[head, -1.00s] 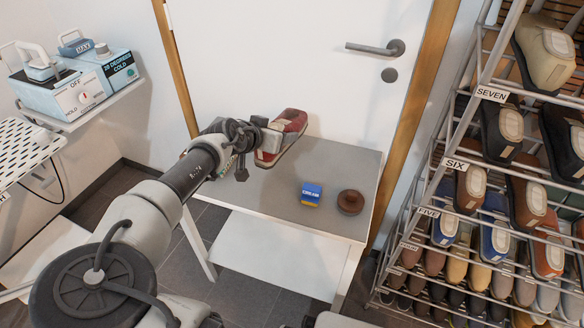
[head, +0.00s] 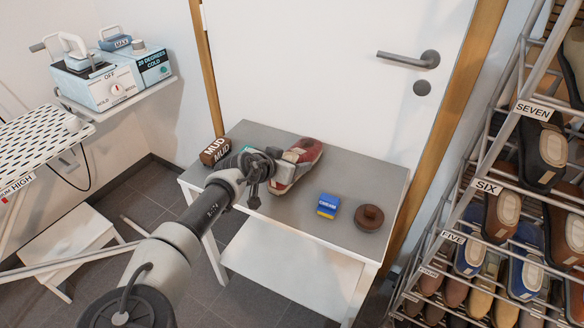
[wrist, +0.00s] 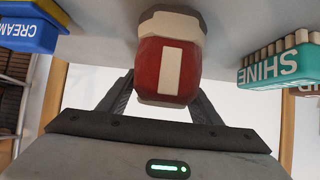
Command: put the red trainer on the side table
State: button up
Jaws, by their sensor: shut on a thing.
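The red trainer (head: 297,163), with pale panels, is over the back middle of the grey-topped side table (head: 285,209). It looks level and at or very near the tabletop; I cannot tell whether its sole touches. My gripper (head: 278,160) is shut on the trainer from its left side. In the wrist view the trainer's red heel (wrist: 166,68), with a white stripe, sits between my fingers. My wrist hides part of the table behind it.
A blue and yellow cream box (head: 328,206) and a round brown item (head: 369,217) stand to the right on the table. A brown MUD block (head: 215,152) is at its left. A teal SHINE brush (wrist: 275,68) is near the trainer. A shoe rack (head: 490,188) stands right.

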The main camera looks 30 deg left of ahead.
jog(key=shift+f, duration=0.75)
jog(key=shift+f, duration=0.15)
jog(key=o, duration=1.3)
jog(key=shift+c, duration=0.2)
